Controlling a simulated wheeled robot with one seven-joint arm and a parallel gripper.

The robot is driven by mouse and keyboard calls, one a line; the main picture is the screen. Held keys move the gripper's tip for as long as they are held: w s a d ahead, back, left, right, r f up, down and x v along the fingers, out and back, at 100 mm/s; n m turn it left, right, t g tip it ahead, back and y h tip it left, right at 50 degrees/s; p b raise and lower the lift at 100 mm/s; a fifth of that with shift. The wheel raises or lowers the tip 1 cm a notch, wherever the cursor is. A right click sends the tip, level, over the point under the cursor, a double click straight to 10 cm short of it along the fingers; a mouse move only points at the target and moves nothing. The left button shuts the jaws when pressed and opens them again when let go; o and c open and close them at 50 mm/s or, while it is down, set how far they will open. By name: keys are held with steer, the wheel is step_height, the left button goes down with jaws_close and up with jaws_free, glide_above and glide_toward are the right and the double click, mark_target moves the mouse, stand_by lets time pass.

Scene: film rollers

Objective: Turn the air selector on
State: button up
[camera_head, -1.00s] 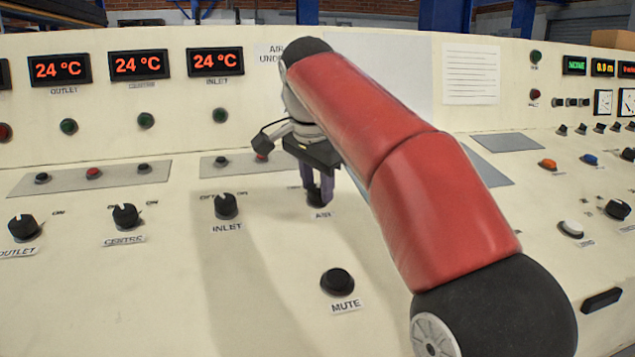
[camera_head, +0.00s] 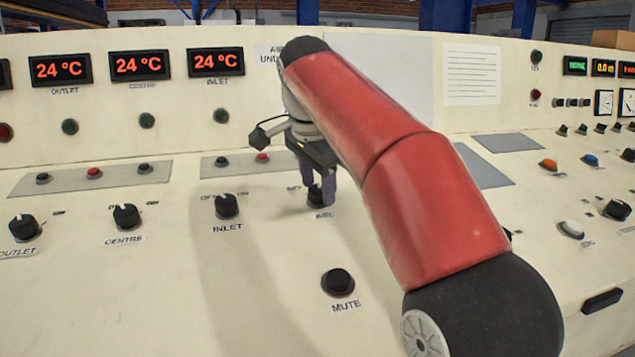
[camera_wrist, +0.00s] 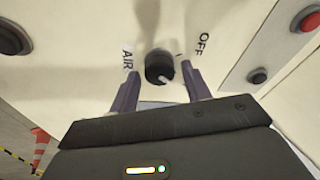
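The air selector is a round black knob (camera_head: 316,197) on the sloped cream panel, with an AIR label just below it. The wrist view shows the knob (camera_wrist: 159,66) with a white mark pointing to the lower right, between the AIR label on the left and the OFF label (camera_wrist: 203,44) on the right. The ON label is not visible. My gripper (camera_wrist: 160,68) is open, with its purple fingers on either side of the knob and small gaps showing. In the head view my gripper (camera_head: 317,187) stands over the knob and partly hides it.
The INLET knob (camera_head: 227,206) stands to the left and the black MUTE button (camera_head: 338,282) nearer the front. A plate with small buttons (camera_head: 262,157) lies behind. My red arm hides the panel to the right.

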steer(key=shift+o, duration=0.4)
steer(key=v, duration=0.7)
steer(key=shift+r, duration=0.35)
steer(key=shift+s, duration=0.2)
